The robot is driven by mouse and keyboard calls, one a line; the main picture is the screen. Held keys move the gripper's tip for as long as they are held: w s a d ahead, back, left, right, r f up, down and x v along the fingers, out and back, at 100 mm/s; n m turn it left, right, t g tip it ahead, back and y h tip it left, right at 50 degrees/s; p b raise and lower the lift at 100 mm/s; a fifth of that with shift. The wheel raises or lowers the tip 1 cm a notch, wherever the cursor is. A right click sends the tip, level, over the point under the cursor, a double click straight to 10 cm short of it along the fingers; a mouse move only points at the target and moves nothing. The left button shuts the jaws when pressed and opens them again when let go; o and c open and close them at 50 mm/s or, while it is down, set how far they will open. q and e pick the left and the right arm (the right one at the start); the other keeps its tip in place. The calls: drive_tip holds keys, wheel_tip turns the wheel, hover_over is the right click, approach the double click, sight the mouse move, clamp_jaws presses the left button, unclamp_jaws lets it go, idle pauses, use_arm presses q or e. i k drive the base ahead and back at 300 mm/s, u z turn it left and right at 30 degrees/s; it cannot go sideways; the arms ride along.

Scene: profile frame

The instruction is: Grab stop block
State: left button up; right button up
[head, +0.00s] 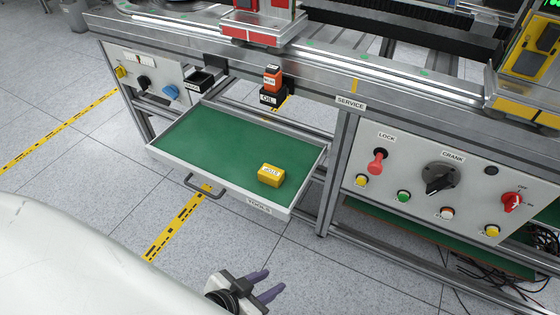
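A yellow block (271,175) with a small pale label lies near the front right corner of the open green-lined drawer (210,140). The label is too small to read surely, so I cannot confirm that this is the stop block. My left gripper (276,279) is at the bottom of the head view, in front of the drawer and apart from it. Its two purple fingers are spread with nothing between them. My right gripper is not in view.
The drawer has a raised pale rim and a dark front handle (205,188). An orange bottle (272,79) stands in a black holder behind it. A panel with a red lever (376,162) and a crank knob (438,178) is at right. The floor in front is clear.

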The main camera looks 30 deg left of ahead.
sight(271, 175)
drive_tip(key=z, duration=1.5)
drive_tip(key=k, duration=1)
drive_tip(key=u, duration=2.1)
drive_tip(key=i, duration=1)
drive_tip(key=z, duration=0.05)
